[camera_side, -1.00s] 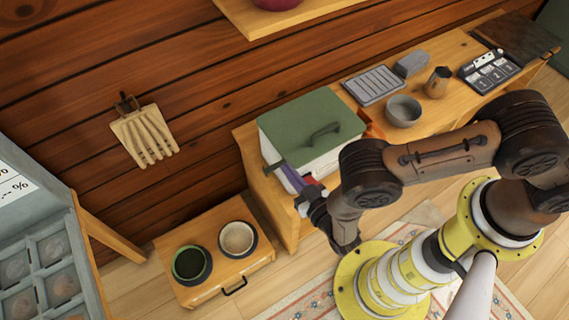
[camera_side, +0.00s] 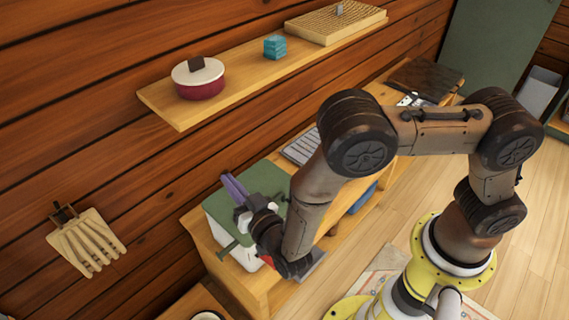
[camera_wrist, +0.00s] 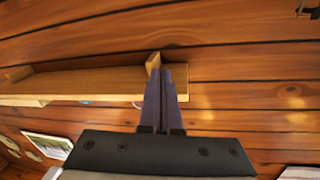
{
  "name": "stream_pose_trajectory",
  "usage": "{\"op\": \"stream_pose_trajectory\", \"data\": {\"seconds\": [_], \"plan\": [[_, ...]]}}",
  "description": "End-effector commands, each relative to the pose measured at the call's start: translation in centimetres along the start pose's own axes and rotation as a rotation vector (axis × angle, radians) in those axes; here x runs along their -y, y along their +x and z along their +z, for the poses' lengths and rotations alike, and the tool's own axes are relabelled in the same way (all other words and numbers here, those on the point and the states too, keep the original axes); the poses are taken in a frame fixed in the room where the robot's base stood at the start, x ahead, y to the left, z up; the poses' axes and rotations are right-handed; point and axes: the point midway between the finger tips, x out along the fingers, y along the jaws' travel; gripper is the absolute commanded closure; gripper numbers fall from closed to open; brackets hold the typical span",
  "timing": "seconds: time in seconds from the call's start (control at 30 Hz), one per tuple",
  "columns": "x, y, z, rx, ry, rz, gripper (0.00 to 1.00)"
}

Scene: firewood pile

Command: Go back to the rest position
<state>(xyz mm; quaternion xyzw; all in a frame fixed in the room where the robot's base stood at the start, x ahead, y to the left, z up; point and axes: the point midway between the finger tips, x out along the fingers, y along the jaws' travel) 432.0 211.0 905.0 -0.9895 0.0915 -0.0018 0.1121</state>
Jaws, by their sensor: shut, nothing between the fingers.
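My gripper (camera_side: 236,188) has long purple fingers, closed together and empty. In the side view it is in front of the green lid (camera_side: 222,222) of a white box and points up and left toward the plank wall. The lid is partly hidden behind my gripper and wrist. In the wrist view the gripper (camera_wrist: 160,72) shows both fingers side by side, pointing at the wooden wall (camera_wrist: 240,70). A small pale wooden piece (camera_wrist: 153,61) shows just beyond the fingertips; I cannot tell how far off it is.
A wall shelf (camera_side: 160,107) holds a red pot (camera_side: 199,82), blue blocks (camera_side: 274,47) and a ribbed board (camera_side: 335,20). A wooden hand-shaped rack (camera_side: 87,243) hangs on the wall at left. A bench with a grey slatted tray (camera_side: 300,148) runs behind my arm. Floor at right is open.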

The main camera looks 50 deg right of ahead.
Motion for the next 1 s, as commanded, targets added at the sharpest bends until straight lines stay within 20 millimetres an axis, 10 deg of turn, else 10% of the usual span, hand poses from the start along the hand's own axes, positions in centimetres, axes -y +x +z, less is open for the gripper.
{"op": "stream_pose_trajectory", "data": {"seconds": [0.3, 0.6, 0.8, 1.0], "plan": [[-3.0, 8.3, -20.6, -0.005, 0.311, 0.028, 1.00], [-8.1, 3.9, -34.8, 0.127, 0.314, -0.109, 1.00], [-11.3, -3.5, -36.8, 0.279, 0.168, -0.156, 1.00], [-14.9, -11.5, -33.3, 0.505, -0.026, -0.135, 1.00]]}}
